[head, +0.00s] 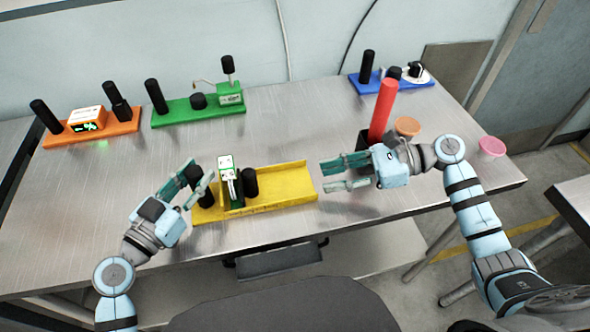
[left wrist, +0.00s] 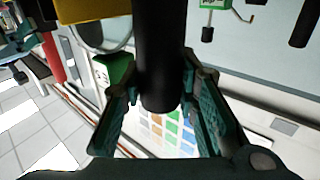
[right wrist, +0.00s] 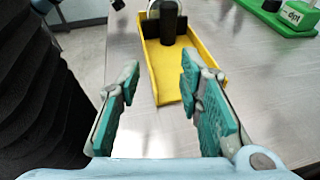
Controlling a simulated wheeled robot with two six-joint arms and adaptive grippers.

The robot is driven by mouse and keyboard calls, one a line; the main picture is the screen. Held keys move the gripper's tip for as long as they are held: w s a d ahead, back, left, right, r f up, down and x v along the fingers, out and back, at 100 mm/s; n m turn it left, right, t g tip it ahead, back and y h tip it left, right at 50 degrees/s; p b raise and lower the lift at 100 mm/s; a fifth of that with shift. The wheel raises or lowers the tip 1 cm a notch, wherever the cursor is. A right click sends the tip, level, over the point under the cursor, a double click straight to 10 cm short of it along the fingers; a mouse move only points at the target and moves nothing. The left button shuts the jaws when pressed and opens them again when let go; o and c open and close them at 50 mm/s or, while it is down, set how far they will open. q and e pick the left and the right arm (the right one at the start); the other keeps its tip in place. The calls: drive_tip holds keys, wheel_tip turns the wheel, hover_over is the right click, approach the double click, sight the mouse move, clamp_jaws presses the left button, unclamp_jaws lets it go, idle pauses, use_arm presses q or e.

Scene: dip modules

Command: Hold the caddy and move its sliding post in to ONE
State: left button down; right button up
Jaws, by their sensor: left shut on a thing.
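The yellow caddy (head: 285,187) lies near the table's front edge. It carries a green block with a white face (head: 226,170) and a black post (head: 250,182) just right of that block. My left gripper (head: 195,178) is shut on the black handle (left wrist: 160,60) at the caddy's left end. In the right wrist view the caddy's open right end (right wrist: 182,75) faces me, with the black post (right wrist: 168,22) at its far part. My right gripper (head: 328,176) is open and empty, a little right of the caddy's right end. Any marks on the caddy are too small to read.
An orange module (head: 68,134), a green module (head: 190,112) and a blue module (head: 400,83) stand along the back. A red cylinder (head: 382,108) in a dark holder stands close behind my right gripper. Orange (head: 407,126) and pink (head: 492,146) discs lie to the right.

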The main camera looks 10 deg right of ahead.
sight(248, 183)
drive_tip(key=shift+o, duration=0.5)
drive_tip(key=shift+t+h, duration=0.3)
drive_tip(key=shift+h, duration=0.1)
drive_tip(key=a, duration=0.1)
drive_tip(key=s+a, duration=0.1)
drive_tip(key=a, duration=0.2)
drive_tip(key=shift+s+r, duration=0.3)
drive_tip(key=shift+r, duration=0.1)
drive_tip(key=w+a+m, duration=0.1)
drive_tip(key=w+a, duration=0.1)
drive_tip(key=a, duration=0.2)
drive_tip(key=w+a+f+t, duration=0.1)
drive_tip(key=w+a, duration=0.1)
drive_tip(key=a, duration=0.1)
drive_tip(key=w+a+f+m+t+h, duration=0.1)
drive_tip(key=w+a, duration=0.1)
drive_tip(key=a, duration=0.2)
drive_tip(key=shift+a+m, duration=0.3)
clamp_jaws()
